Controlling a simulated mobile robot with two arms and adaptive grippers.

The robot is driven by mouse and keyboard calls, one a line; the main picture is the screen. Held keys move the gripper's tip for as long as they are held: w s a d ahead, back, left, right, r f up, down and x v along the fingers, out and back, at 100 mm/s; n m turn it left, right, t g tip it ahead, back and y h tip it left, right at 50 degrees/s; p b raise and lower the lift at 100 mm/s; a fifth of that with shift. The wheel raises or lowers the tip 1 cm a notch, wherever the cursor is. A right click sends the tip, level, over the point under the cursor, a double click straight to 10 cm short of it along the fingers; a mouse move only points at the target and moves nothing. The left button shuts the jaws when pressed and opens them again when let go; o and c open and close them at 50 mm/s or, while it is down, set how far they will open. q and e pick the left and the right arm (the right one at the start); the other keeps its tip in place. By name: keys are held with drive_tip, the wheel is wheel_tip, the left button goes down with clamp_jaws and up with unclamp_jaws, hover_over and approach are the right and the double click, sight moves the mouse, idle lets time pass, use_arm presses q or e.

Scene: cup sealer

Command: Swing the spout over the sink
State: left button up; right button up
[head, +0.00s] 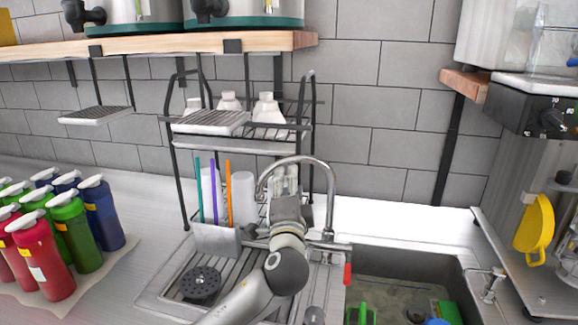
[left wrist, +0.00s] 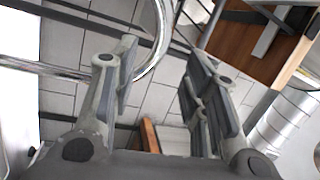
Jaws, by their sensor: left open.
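The chrome gooseneck spout (head: 300,160) rises from its base behind the sink (head: 455,262) and arches left. Its free end hangs over the ribbed drainboard (head: 160,296), left of the sink basin. My left gripper (head: 284,184) is raised under the arch, close to the spout's hanging end. In the left wrist view, my left gripper (left wrist: 161,62) is open, and the curved spout tube (left wrist: 160,35) shows beyond and partly between the fingers. The left finger hides part of it. I cannot tell whether they touch. My right gripper is not in view.
A black wire rack (head: 177,190) with white bottles and colored straws stands behind the arm. Colored bottles (head: 85,245) stand at left. A red-tipped lever (head: 347,273) is at the sink's left edge. The sink holds green and blue items.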

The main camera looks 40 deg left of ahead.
sight(289, 163)
use_arm(q)
drive_tip(key=p+x, duration=0.2)
drive_tip(key=x, duration=0.6)
drive_tip(key=shift+w+a+r+p, duration=0.15)
drive_tip(key=shift+w+a+p, duration=0.05)
drive_tip(key=shift+p, duration=0.2)
drive_tip(key=shift+w+a, duration=0.35)
clamp_jaws()
